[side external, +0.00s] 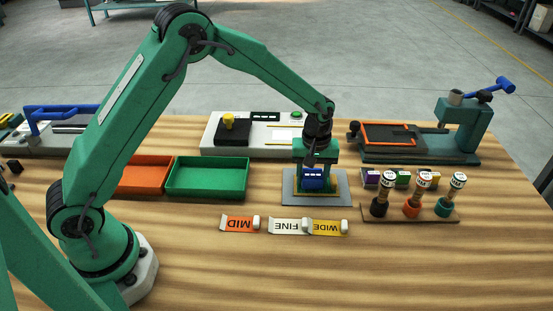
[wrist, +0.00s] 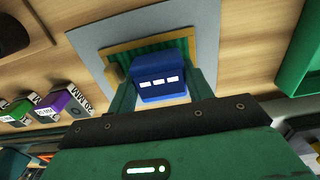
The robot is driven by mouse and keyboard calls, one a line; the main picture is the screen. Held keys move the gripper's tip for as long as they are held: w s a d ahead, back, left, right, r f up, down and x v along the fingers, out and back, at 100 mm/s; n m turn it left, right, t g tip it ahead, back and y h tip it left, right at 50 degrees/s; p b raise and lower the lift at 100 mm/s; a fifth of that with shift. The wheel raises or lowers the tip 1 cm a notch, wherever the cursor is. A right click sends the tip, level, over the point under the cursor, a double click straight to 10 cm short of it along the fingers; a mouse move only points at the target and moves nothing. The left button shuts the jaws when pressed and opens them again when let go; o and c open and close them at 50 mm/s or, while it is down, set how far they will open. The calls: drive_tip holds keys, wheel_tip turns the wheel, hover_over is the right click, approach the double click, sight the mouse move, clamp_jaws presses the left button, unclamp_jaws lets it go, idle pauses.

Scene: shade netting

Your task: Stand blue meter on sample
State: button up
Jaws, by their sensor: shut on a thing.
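The blue meter (side external: 312,181) is a small box with a row of white marks, and it also shows in the wrist view (wrist: 159,78). My gripper (side external: 314,166) points down and is shut on it, with one finger on each side in the wrist view (wrist: 162,90). The sample (wrist: 150,54) is green netting in a tan frame on a grey plate (side external: 338,184). The meter looks upright over the sample and hides part of it. I cannot tell whether its base touches the netting.
Orange (side external: 146,178) and green (side external: 208,180) trays lie left. MID (side external: 238,224), FINE (side external: 288,226) and WIDE (side external: 327,228) tags lie in front. A stand with three handled tools (side external: 411,210) and small coloured boxes (side external: 372,178) are right. Machines stand behind.

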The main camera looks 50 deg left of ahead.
drive_tip(key=shift+f, duration=0.25)
idle(0.3)
drive_tip(key=o, duration=1.1)
drive_tip(key=shift+r, duration=3.95)
drive_tip(key=shift+r, duration=0.1)
